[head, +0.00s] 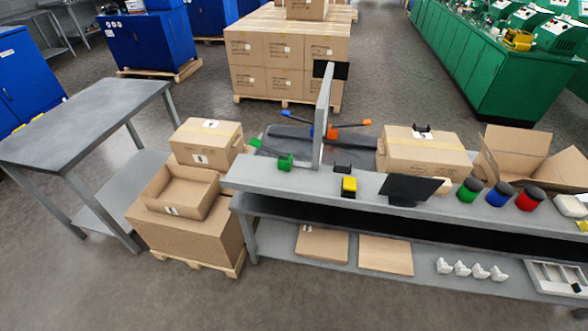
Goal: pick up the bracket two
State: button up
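Several small white parts stand in a row on the lower shelf of the grey workbench, at the lower right of the head view. They look like brackets: the leftmost (443,265), the second from the left (462,268), the third (480,271) and the rightmost (499,274). No label shows which one is bracket two. They are spaced a little apart and the bench's upper shelves lie above and behind them. My gripper is not in view.
Flat cardboard sheets (386,254) lie left of the white parts, and a white divided tray (553,279) lies right. Cartons stand on a pallet at left. Floor in front is clear.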

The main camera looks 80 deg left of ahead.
aim_at(337, 168)
jog(key=u, duration=2.85)
jog(key=i, duration=1.65)
